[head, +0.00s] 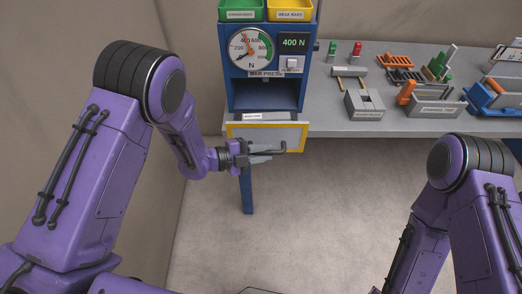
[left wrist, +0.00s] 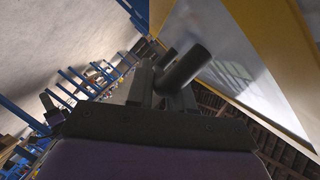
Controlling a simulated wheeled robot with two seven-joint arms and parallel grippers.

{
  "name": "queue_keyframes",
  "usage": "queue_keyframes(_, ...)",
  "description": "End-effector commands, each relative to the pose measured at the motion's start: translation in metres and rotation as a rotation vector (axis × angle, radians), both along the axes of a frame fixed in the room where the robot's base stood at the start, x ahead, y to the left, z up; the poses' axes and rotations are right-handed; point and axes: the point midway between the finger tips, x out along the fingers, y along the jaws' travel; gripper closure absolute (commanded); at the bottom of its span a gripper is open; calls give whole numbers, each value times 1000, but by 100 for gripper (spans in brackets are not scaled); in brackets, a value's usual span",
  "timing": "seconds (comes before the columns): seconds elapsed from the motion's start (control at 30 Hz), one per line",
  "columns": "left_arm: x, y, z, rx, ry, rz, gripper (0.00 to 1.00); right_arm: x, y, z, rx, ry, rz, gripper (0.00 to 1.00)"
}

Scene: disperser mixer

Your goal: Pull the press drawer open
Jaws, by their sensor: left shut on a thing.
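My left gripper (head: 262,153) is shut on this handle, and the dark round bar (left wrist: 185,67) shows at the fingers in the left wrist view. How far the drawer stands out is hard to tell. My right gripper is out of view.
A grey bench (head: 350,127) runs right from the press, with a grey block (head: 364,105), orange racks (head: 395,62) and a blue fixture (head: 480,93) on it. Green and yellow bins (head: 290,11) sit on the press. The floor in front is clear.

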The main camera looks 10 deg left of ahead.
Motion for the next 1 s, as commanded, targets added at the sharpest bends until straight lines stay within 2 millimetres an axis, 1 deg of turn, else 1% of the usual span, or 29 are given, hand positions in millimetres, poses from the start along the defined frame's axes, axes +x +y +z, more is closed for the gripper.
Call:
queue_keyframes(0.07,0,0,0,-2,1,-1,100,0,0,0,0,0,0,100)
queue_keyframes(0.1,0,0,0,-2,1,-1,66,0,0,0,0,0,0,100)
queue_keyframes(0.13,0,0,0,-2,1,-1,58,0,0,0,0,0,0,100)
queue_keyframes(0.47,-2,4,0,-2,0,4,58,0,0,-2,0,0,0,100)
queue_keyframes(0.57,-8,17,1,-2,1,5,58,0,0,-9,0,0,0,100)
queue_keyframes(0.8,-38,64,13,-4,0,6,58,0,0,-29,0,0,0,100)
queue_keyframes(0.9,-46,79,19,-3,-2,5,58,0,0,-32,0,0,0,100)
queue_keyframes(1.0,-52,87,21,-3,0,3,58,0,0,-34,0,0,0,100)
